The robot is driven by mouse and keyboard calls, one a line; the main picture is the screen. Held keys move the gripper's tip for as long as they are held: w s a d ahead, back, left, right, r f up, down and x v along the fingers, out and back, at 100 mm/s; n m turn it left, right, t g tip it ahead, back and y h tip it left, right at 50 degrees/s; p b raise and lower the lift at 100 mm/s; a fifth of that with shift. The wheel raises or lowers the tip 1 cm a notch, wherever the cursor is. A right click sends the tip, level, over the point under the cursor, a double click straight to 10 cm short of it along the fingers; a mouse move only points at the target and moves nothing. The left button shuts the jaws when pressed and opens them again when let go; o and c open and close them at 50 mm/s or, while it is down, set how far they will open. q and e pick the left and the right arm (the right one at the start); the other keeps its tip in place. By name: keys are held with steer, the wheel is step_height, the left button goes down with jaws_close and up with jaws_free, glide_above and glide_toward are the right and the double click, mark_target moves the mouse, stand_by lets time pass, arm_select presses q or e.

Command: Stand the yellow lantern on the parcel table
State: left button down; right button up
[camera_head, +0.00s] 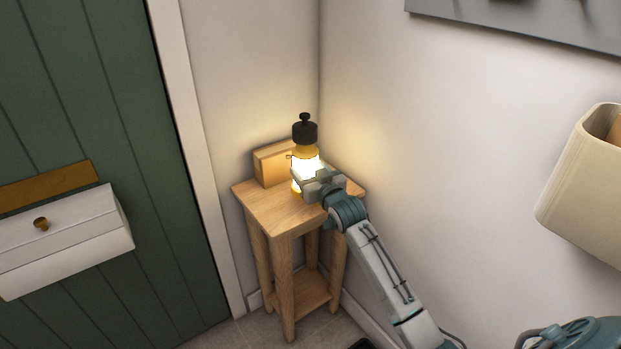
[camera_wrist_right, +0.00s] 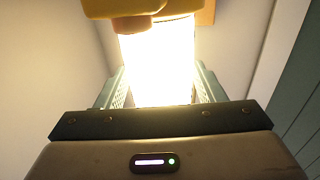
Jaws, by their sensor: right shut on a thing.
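The yellow lantern (camera_head: 305,151) has a black cap and a brightly glowing middle, and it is upright at the parcel table (camera_head: 262,208), a small wooden stand in the corner. My right gripper (camera_head: 306,180) is shut on the lantern's glowing middle. In the right wrist view the glowing lantern (camera_wrist_right: 158,62) sits between the two fingers (camera_wrist_right: 160,88), with its yellow part above. The gripper hides part of the lantern's lower end, and I cannot tell for sure whether its base touches the tabletop. My left gripper is not in view.
A wooden box (camera_head: 270,167) stands on the tabletop behind and left of the lantern. The tabletop's front left is bare. Walls close in behind and to the right. A green door (camera_head: 90,130) with a white box (camera_head: 70,240) is at left, and a cream bin-like thing (camera_head: 580,190) at right.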

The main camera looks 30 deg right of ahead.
mark_target(311, 176)
steer(key=shift+w+d+f, duration=0.1)
steer(key=shift+w+d, duration=0.55)
steer(key=shift+w, duration=0.2)
step_height(311, 176, down, 3)
steer(key=shift+r, duration=0.1)
steer(key=shift+f, duration=0.25)
steer(key=shift+f, duration=0.1)
steer(key=o, duration=1.3)
steer(key=shift+f, duration=0.1)
steer(key=shift+o, duration=0.4)
steer(key=shift+s, duration=0.1)
